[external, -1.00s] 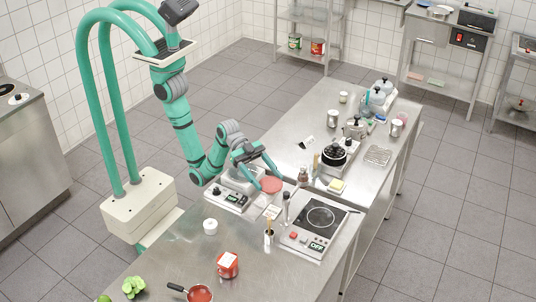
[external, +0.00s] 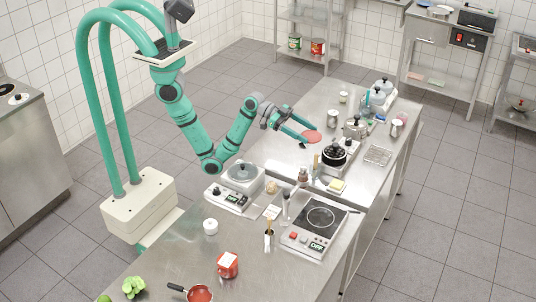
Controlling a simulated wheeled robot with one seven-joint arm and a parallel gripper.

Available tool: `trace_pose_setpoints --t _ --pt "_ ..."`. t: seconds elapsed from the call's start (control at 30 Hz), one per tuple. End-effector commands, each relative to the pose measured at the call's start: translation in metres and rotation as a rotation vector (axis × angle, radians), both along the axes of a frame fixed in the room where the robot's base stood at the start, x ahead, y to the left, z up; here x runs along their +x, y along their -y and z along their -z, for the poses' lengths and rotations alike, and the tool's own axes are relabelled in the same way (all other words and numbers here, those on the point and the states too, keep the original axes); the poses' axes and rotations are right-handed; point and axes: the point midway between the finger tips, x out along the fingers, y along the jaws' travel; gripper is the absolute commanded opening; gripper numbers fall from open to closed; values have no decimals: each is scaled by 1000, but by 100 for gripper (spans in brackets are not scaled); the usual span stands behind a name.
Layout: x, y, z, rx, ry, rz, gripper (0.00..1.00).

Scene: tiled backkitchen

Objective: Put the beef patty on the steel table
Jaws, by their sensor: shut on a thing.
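The beef patty (external: 312,137) is a flat reddish-pink disc in the external view. My gripper (external: 306,133) is shut on its edge and holds it above the far steel table (external: 265,155), left of the black pot. The patty looks roughly level. How high it is above the tabletop is hard to tell. The gripper's fingers partly cover the patty's near edge.
A black pot (external: 334,154) on a burner stands just right of and below the patty. A steel pot (external: 355,128), canisters (external: 333,116) and a wire rack (external: 378,155) stand farther right.

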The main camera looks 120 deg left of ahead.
Motion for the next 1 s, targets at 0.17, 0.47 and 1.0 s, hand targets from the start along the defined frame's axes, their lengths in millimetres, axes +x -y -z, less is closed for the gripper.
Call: trace_pose_setpoints --t 0.17,0.47,1.0 --pt "-26 -84 6 0 0 -114 41" --pt "-92 -206 16 -1 1 -288 41" --pt "-232 -346 27 0 1 -533 41"
